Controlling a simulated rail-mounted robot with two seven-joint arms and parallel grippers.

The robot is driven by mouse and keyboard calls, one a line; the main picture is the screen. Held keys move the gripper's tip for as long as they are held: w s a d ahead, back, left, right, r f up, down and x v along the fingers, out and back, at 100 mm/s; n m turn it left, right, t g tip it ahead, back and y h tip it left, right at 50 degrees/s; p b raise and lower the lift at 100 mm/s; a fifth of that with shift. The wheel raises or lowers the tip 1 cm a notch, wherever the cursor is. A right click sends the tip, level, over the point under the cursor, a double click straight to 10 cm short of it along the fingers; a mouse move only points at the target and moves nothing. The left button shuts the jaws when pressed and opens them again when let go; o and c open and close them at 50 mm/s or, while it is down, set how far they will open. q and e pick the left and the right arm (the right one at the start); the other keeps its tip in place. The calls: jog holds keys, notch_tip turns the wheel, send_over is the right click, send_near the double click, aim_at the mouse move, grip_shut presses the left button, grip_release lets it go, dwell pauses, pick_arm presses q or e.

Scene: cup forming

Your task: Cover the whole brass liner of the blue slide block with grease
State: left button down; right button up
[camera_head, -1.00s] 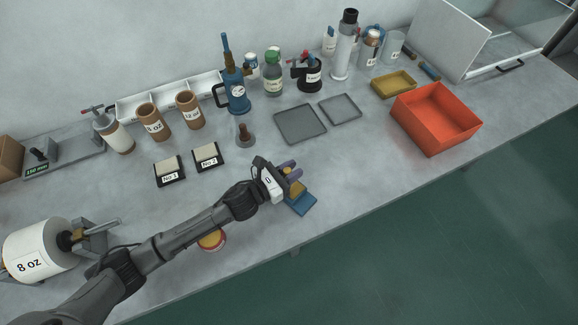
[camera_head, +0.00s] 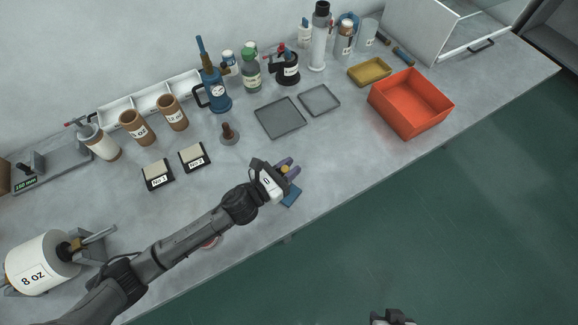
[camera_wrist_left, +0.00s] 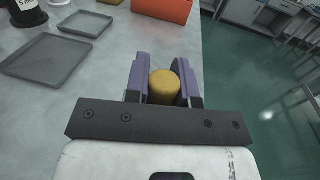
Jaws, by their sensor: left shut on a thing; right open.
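My left gripper (camera_head: 290,168) is shut on a yellow rounded cylinder (camera_wrist_left: 164,88), which stands between the purple fingers in the left wrist view. The blue slide block (camera_head: 291,196) lies on the bench near its front edge, just below the left gripper and partly hidden by it. I cannot see its brass liner now, nor tell whether the cylinder touches the block. A round reddish tin (camera_head: 209,242) is mostly hidden behind my left arm. My right gripper (camera_head: 393,317) is only partly in view at the bottom edge, open, off the bench.
Two grey trays (camera_head: 280,118) (camera_head: 320,100) lie behind the left gripper. A red bin (camera_head: 411,104) and a yellow tray (camera_head: 370,72) stand to the right. The No 1 (camera_head: 157,174) and No 2 (camera_head: 194,158) blocks are to the left. The bench between is clear.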

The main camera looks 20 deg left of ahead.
pick_arm(q)
jog(key=shift+r+p, duration=1.45)
jog(key=shift+r, duration=0.4)
jog(key=shift+f, duration=0.1)
